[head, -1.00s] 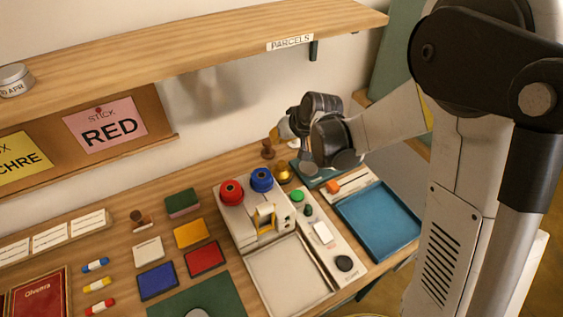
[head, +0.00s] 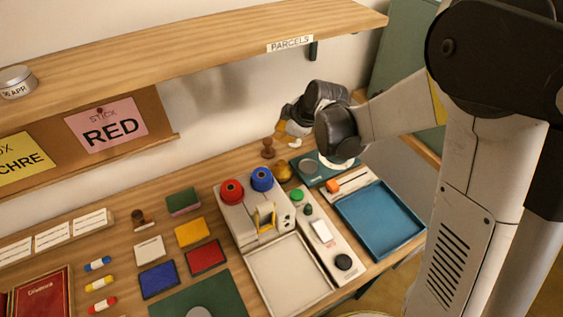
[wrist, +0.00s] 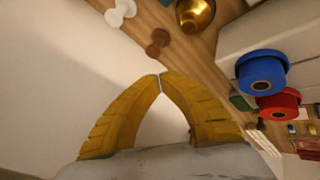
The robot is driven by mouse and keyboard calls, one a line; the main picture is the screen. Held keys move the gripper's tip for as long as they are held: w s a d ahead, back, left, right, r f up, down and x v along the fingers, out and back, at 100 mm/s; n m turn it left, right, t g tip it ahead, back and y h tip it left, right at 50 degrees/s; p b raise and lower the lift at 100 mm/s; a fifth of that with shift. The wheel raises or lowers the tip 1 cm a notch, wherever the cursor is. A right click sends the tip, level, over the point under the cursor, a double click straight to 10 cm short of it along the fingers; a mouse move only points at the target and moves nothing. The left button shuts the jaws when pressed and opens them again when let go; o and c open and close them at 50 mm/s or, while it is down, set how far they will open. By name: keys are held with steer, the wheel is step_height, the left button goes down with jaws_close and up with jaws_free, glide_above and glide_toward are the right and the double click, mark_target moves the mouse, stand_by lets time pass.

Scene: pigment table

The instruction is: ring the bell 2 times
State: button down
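The bell is a small brass dome (head: 283,173) on the table, behind the blue-capped spool of the white machine. It also shows in the wrist view as a shiny gold dome (wrist: 195,14) at the top edge, partly cut off. My gripper (wrist: 160,76) has yellow fingers whose tips meet, with nothing between them. In the head view my gripper (head: 284,127) is above and behind the bell, near the wall, apart from it and partly hidden by my wrist.
A brown wooden stamp (head: 268,148) stands close to the bell on the left. The white machine with red (head: 231,192) and blue (head: 261,180) spools is in front. A blue tray (head: 414,226) lies right. The parcels shelf (head: 200,47) hangs above.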

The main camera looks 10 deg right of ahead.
mark_target(282, 164)
steer(key=shift+f, duration=0.1)
step_height(282, 164, down, 9)
steer(key=b, duration=0.6)
steer(key=shift+b, duration=0.35)
stand_by(1.0)
steer(key=shift+f+b, duration=0.25)
steer(key=shift+b, duration=0.15)
steer(key=shift+f+b, duration=0.5)
steer(key=shift+f, duration=0.05)
stand_by(0.5)
steer(key=shift+r, duration=0.2)
steer(key=shift+r+p, duration=0.75)
steer(key=shift+r, duration=0.05)
